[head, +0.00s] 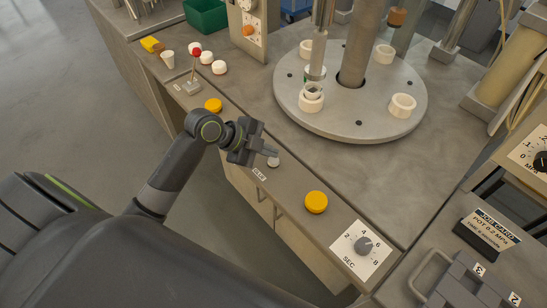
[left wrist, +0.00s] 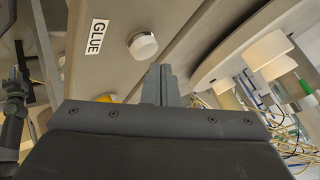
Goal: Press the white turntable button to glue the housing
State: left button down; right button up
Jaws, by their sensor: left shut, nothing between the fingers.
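The white button (head: 273,162) sits on the sloped front panel, next to a small label (head: 259,174). In the left wrist view the white button (left wrist: 143,45) stands out from the panel beside the GLUE label (left wrist: 97,37). My left gripper (head: 266,150) is shut and empty, with its fingertips close to the white button. In the left wrist view the shut fingers (left wrist: 160,75) point toward the panel just beside the button; I cannot tell whether they touch it. The round turntable (head: 350,125) carries several white ring-shaped holders, one with a clear glass part (head: 312,82) in it. My right gripper is not in view.
Yellow buttons (head: 316,202) (head: 213,105) flank the white one on the panel. A SEC dial (head: 363,245) is at the lower right. A red-knobbed lever (head: 196,54) and several white caps stand at the upper left. A job card (head: 487,232) lies at the right.

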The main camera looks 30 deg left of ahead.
aim_at(269, 161)
pick_arm(q)
jog(key=shift+r, duration=0.1)
notch_tip(269, 161, up, 5)
jog(key=p, duration=0.4)
jog(key=shift+f, duration=0.2)
dwell(0.6)
